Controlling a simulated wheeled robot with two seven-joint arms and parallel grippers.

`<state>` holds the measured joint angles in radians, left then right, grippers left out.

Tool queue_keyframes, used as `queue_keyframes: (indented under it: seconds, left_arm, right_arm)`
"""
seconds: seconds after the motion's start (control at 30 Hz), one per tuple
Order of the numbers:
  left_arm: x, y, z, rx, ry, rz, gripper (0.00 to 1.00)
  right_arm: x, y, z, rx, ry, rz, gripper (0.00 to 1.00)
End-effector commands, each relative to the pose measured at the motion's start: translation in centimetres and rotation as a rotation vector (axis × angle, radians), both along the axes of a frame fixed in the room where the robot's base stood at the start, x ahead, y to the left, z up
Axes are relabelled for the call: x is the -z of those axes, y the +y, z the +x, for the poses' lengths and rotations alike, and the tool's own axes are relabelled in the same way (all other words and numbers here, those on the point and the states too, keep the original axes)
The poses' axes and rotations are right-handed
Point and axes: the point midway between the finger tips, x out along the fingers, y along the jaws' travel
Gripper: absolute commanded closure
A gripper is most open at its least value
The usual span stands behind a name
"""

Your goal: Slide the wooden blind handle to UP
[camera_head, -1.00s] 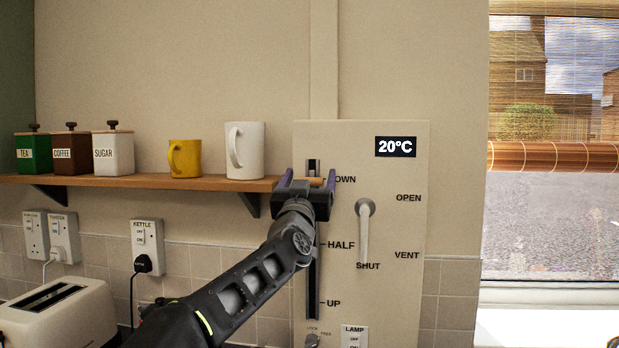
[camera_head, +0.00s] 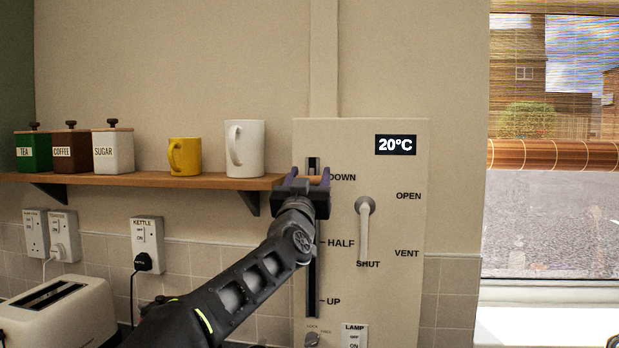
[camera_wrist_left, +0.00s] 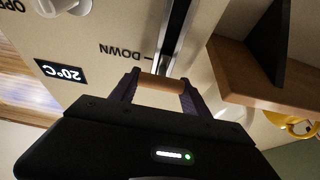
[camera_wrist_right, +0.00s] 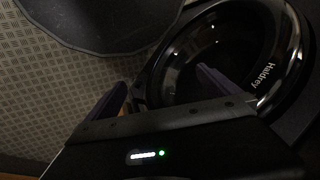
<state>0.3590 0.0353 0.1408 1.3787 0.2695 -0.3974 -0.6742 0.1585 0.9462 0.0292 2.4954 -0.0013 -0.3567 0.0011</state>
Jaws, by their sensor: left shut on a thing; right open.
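The wooden blind handle (camera_wrist_left: 162,84) is a short light-brown bar at the DOWN mark, at the top of a dark vertical slot (camera_head: 313,270) in a beige panel (camera_head: 400,280). HALF is lower on the slot and UP is near its bottom. My left gripper (camera_head: 309,177) is shut on the handle, one finger at each end, as the left wrist view shows. In the head view the gripper mostly hides the handle. The blind (camera_head: 553,155) covers the upper part of the window. My right gripper (camera_wrist_right: 160,92) is open, with no held thing visible between its fingers.
A wooden shelf (camera_head: 225,181) with mugs and canisters ends just left of my left gripper. A white lever (camera_head: 364,230) stands right of the slot, pointing to SHUT. A knob (camera_head: 312,340) is below it. A glossy black round object (camera_wrist_right: 275,50) is close to my right gripper.

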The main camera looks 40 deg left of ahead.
Motion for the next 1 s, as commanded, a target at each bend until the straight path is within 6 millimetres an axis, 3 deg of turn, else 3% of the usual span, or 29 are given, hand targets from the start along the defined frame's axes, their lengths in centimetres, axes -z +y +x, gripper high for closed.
queue_keyframes:
  seconds: [0.37,0.57,0.77,1.0]
  left_arm:
    - [0.4,0.0,0.0,0.000,0.000,0.000,1.00]
    - [2.8,0.0,0.0,0.000,0.000,0.001,1.00]
    - [7.8,0.0,0.1,0.001,0.003,0.000,1.00]
    - [16.0,-0.1,0.1,0.001,0.003,0.000,1.00]
  right_arm:
    - [0.4,0.0,0.0,0.000,0.000,0.000,0.00]
    - [2.5,0.0,0.0,0.000,-0.001,0.000,0.00]
    - [6.9,0.0,0.0,0.000,-0.002,0.000,0.00]
    - [14.1,-0.1,0.0,-0.003,-0.003,-0.002,0.00]
